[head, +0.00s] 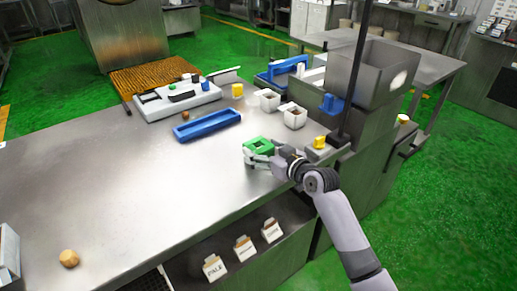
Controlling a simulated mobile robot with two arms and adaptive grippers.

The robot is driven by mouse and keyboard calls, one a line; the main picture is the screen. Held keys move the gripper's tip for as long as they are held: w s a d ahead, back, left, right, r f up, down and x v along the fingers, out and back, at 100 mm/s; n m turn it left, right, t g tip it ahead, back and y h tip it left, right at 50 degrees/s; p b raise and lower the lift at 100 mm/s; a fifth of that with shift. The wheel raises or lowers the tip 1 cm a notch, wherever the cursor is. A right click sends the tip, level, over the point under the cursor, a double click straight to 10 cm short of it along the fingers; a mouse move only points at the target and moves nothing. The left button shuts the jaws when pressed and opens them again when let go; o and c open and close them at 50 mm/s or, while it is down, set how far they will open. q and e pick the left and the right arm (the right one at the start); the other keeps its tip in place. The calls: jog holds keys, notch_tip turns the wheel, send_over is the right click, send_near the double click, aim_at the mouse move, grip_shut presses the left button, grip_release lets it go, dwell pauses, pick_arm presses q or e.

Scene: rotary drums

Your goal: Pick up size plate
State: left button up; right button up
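A small green square plate with an opening in its middle (258,144), which looks like the size plate, is at the right part of the steel table. My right gripper (256,156) is right at it, with its fingers along the plate's near side. The fingers cover part of the plate's near edge. I cannot tell whether they are closed on it or whether the plate is off the table. My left gripper is not in view.
A blue tray (207,125), two small white cups (270,101) (294,117) and a yellow block (237,90) lie beyond the plate. A round tan item (69,258) lies near left; the table's middle is clear.

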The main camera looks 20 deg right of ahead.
jog(key=c, duration=1.1)
